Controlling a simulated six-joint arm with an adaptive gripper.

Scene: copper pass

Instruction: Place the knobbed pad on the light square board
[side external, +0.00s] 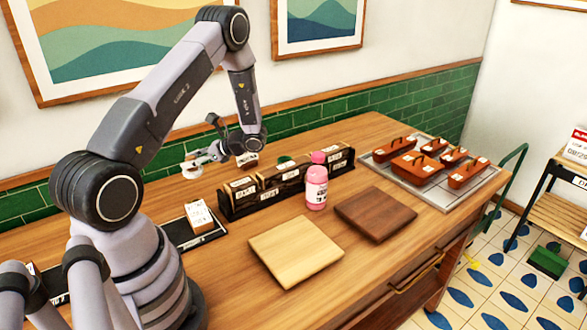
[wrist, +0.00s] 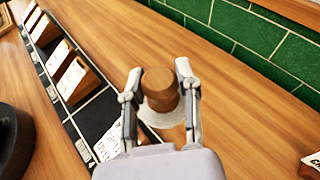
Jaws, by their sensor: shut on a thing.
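My gripper (wrist: 158,83) is shut on the knobbed pad, which has a round brown wooden knob (wrist: 159,88) above a pale disc (wrist: 165,118). In the side external view my gripper (side external: 196,160) holds the pad (side external: 191,172) above the back left of the table, apart from the tabletop. The light square board (side external: 296,250) lies flat and bare at the table's front middle, to the right of and nearer than my gripper. A dark brown square board (side external: 376,214) lies to its right.
A dark rack (side external: 285,185) with labelled compartments and a pink bottle (side external: 316,187) stand behind the boards. A black tray (side external: 213,236) holds white-faced wooden blocks (wrist: 73,80). Several red-brown handled blocks (side external: 417,167) sit on a grey tray (side external: 484,194) at right.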

